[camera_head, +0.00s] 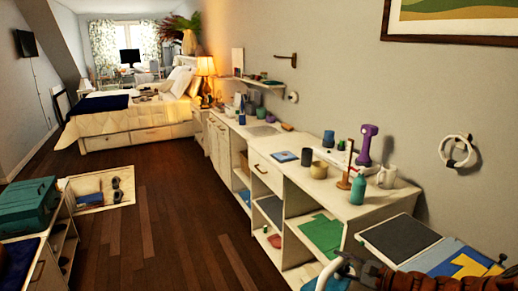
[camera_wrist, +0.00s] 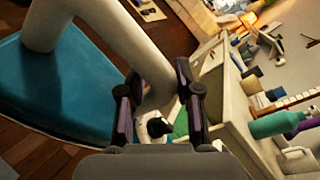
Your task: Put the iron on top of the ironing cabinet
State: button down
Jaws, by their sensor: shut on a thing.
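The iron (camera_head: 335,284), with a white looped handle and a blue body, is at the bottom edge of the head view, partly cut off. In the wrist view its blue body (camera_wrist: 60,95) and thick white handle (camera_wrist: 105,32) fill the upper left. My gripper (camera_wrist: 158,85) has its two dark fingers on either side of the handle's end and is shut on it. A long white cabinet (camera_head: 333,193) with open shelves runs along the right wall. I cannot tell which section is the ironing cabinet. The iron is held in front of its near end.
A teal bottle (camera_head: 357,190), a white mug (camera_head: 387,177) and a purple object (camera_head: 367,146) crowd the cabinet's near top. A low unit with a teal case (camera_head: 28,207) stands left. The wooden floor (camera_head: 165,225) between is clear.

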aim_at(271, 145)
jog(key=u, duration=1.2)
jog(key=i, duration=6.25)
